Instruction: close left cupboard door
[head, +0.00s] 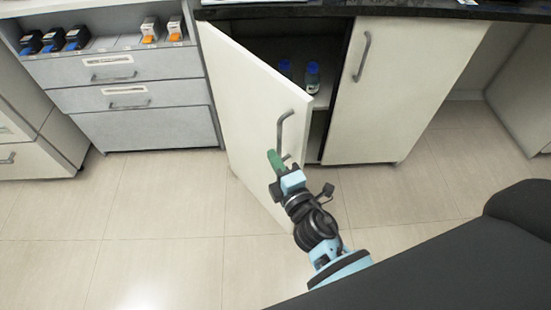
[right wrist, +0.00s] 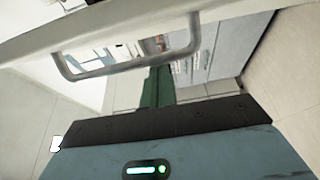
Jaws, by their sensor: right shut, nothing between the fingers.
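The left cupboard door (head: 245,100) is a white panel standing partly open, swung out toward me. Its grey bar handle (head: 284,132) is near the free edge. The handle also shows across the right wrist view (right wrist: 130,62). My right gripper (head: 274,157) has green fingers, shut and empty, at the lower end of the handle. The green fingers (right wrist: 157,88) reach up close to the handle bar in the right wrist view. I cannot tell whether they touch the door or the handle. My left gripper is not in view.
Blue-capped bottles (head: 312,77) stand inside the open cupboard. The right cupboard door (head: 385,95) is shut. A grey drawer unit (head: 125,85) stands to the left, with small boxes above it. The tiled floor (head: 160,220) in front is clear.

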